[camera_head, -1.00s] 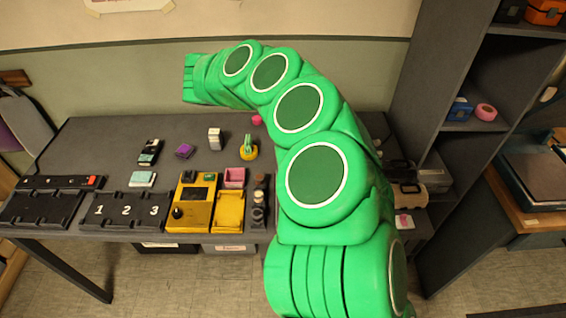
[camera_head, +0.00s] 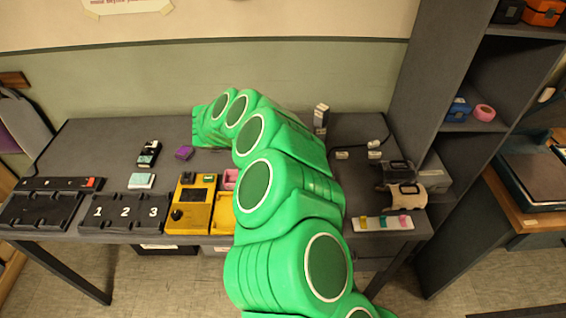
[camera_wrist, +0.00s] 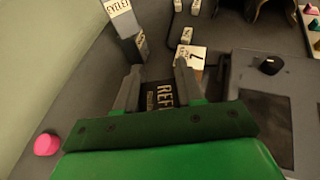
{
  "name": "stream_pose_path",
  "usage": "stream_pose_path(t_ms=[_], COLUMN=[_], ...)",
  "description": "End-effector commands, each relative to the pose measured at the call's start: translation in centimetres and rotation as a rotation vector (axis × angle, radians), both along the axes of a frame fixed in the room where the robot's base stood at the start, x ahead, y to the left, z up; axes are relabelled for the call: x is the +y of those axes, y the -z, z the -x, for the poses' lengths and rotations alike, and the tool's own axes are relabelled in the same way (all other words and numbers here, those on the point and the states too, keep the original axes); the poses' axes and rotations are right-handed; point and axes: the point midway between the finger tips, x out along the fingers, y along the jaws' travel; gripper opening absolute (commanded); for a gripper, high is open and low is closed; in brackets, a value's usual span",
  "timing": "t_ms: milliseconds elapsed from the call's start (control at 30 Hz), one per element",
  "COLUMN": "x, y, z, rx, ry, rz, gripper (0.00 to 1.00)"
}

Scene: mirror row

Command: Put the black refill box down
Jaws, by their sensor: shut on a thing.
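The black refill box (camera_wrist: 162,97) shows in the wrist view with its lettering facing up, between the two fingers of my gripper (camera_wrist: 160,90). My gripper is shut on it. Part of the box is hidden by the hand, and I cannot tell whether its underside touches the table. In the head view my green arm hides both the gripper and the box.
Beyond the fingers stand a grey box labelled eyelet (camera_wrist: 124,18) and a pale box marked 7 (camera_wrist: 190,62). A dark device (camera_wrist: 268,90) is close on the right. A pink object (camera_wrist: 46,145) lies at left. Bare table (camera_wrist: 85,85) shows between.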

Motion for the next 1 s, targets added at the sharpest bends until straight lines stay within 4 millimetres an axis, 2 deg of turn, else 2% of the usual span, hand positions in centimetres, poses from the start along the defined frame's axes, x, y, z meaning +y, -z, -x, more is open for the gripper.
stream_pose_path(t_ms=[400, 767, 1000], x=[-0.1, 0.0, -0.1], y=[3.3, 5.0, 7.2], z=[0.0, 0.0, 0.0], rx=[0.001, -0.001, 0.000], ry=[0.001, 0.001, 0.002], rz=[0.005, 0.001, 0.003], gripper=[0.09, 0.09, 0.09])
